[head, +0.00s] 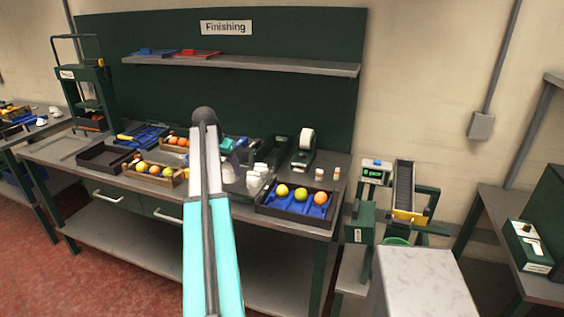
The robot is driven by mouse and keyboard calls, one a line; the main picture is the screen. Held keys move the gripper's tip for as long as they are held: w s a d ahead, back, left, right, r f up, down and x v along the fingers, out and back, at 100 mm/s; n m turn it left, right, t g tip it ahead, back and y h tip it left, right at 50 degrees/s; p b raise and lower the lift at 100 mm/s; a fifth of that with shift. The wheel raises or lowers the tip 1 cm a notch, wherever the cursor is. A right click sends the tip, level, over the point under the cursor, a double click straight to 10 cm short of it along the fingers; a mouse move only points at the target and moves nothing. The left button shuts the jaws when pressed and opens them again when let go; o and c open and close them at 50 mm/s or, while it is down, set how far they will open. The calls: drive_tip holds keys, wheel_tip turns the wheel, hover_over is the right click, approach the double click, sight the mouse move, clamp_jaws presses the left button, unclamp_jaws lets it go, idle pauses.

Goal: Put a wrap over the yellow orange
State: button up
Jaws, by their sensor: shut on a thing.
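The yellow orange (282,190) sits at the left of a dark tray with blue dividers (291,218), beside a green one (300,194) and an orange-coloured one (320,198). It looks bare. Several white wraps (257,171) stand on the bench left of that tray. My gripper (233,166) shows only in part, just right of my turquoise arm link and left of the wraps. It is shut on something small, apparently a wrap. The fingertips and what they hold are mostly hidden.
A wooden crate of mixed oranges (152,181), an empty dark tray (104,157) and a blue tray (141,135) stand to the left. A tape dispenser (304,149) and small bottles (337,173) stand behind the divided tray. A shelf (240,65) crosses the back panel.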

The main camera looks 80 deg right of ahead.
sight(282, 186)
drive_tip(key=s+d+m, duration=0.2)
drive_tip(key=s+d, duration=0.1)
drive_tip(key=s, duration=0.7)
drive_tip(key=s+d+m+g, duration=0.1)
drive_tip(key=s+d, duration=0.3)
drive_tip(key=s, duration=0.5)
drive_tip(key=shift+s+m+g+y+p, duration=0.3)
drive_tip(key=shift+s+m+p, duration=0.1)
drive_tip(key=shift+m, duration=0.2)
drive_tip(key=shift+f, duration=0.2)
drive_tip(key=shift+w+f+b, duration=0.1)
drive_tip(key=shift+f+b, duration=1.9)
drive_tip(key=shift+f, duration=2.3)
drive_tip(key=shift+w+a, duration=0.1)
drive_tip(key=shift+f, duration=0.4)
